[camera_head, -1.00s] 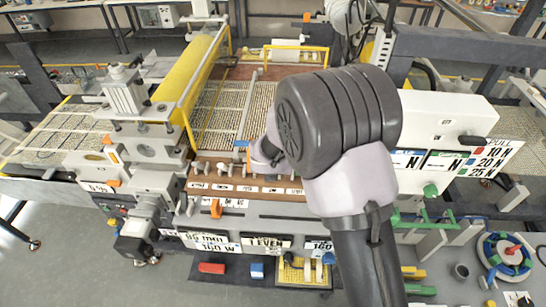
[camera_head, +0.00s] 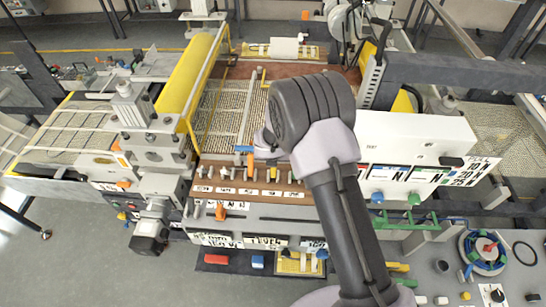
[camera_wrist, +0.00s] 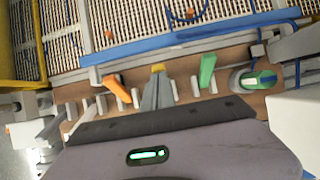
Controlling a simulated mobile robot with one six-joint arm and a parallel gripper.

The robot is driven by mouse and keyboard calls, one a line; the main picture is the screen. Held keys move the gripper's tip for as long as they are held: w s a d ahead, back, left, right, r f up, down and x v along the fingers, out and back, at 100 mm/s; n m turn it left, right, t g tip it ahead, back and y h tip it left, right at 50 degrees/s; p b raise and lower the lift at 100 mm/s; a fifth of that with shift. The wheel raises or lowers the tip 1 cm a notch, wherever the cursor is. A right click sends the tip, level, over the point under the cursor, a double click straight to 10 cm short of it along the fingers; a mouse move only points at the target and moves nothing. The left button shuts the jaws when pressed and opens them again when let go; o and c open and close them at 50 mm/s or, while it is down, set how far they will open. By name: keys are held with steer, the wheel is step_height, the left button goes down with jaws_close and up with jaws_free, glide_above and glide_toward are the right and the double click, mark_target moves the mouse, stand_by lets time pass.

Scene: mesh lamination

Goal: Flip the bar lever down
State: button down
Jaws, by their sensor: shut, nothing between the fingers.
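A row of small levers stands on a brown panel (camera_head: 287,194) with white labels along its front. In the wrist view I see an orange lever (camera_wrist: 117,89), a yellow-tipped lever (camera_wrist: 158,68) and a green lever (camera_wrist: 207,70), with pale posts between them. I cannot read which one is the bar lever. My gripper (camera_wrist: 157,77) is shut and empty, its grey fingers pointing at the yellow tip between the orange and green levers. I cannot tell whether they touch it. In the head view my arm hides most of the gripper.
A blue rail (camera_wrist: 190,42) and woven mesh lie behind the levers. A yellow roller (camera_head: 190,75) stands at the left. A white control box (camera_head: 415,137) with knobs stands close to the right of my arm.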

steer(key=shift+w+r+p, duration=0.15)
steer(key=shift+w+p, duration=0.2)
steer(key=shift+p, duration=0.3)
steer(key=shift+w, duration=0.15)
steer(key=shift+p, duration=0.3)
